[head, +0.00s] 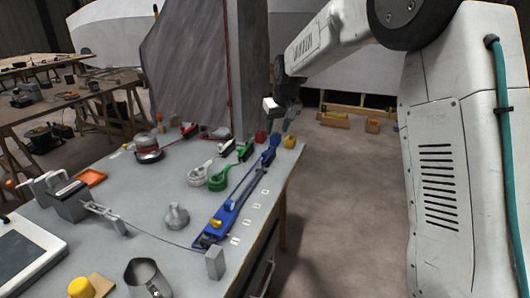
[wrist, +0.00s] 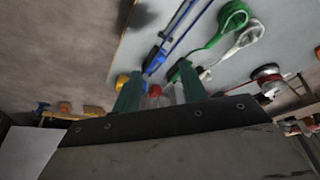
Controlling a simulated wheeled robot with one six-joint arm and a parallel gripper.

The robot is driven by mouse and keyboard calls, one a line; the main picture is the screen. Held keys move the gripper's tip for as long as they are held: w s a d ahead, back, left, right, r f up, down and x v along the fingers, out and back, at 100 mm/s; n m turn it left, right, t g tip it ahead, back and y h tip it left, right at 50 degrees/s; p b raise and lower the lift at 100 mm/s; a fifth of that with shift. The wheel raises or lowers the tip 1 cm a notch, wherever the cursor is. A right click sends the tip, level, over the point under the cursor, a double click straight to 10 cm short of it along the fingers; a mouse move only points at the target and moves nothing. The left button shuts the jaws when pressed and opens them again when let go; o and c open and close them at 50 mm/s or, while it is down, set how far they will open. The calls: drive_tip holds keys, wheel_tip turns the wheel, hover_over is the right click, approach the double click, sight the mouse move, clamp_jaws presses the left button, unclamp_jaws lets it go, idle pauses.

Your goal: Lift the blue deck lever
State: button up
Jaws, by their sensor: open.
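The blue deck lever (head: 268,156) is on a blue fitting at the far right of the grey bench, in line with a long blue track. In the wrist view the blue fitting (wrist: 154,60) shows just beyond the fingertips, between them in the picture. My gripper (head: 285,116) is above the bench's far right end, partly hidden by my own wrist. In the wrist view my gripper (wrist: 160,82) has its two teal fingers apart with nothing held. A gap seems to remain between the fingers and the lever. The lever's exact angle is too small to tell.
Green (head: 244,150) and white (head: 226,147) line fittings stand left of the blue one, with coiled lines in front. A yellow block (head: 290,142) and a red block (head: 260,137) flank the blue fitting. A grey sail panel (head: 190,70) rises behind.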

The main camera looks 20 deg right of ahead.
approach(265, 154)
drive_tip(key=x, duration=0.8)
drive_tip(key=shift+w+a+f, duration=0.1)
drive_tip(key=shift+w+f, duration=0.15)
drive_tip(key=shift+w, duration=0.05)
drive_tip(key=shift+r, duration=0.1)
clamp_jaws()
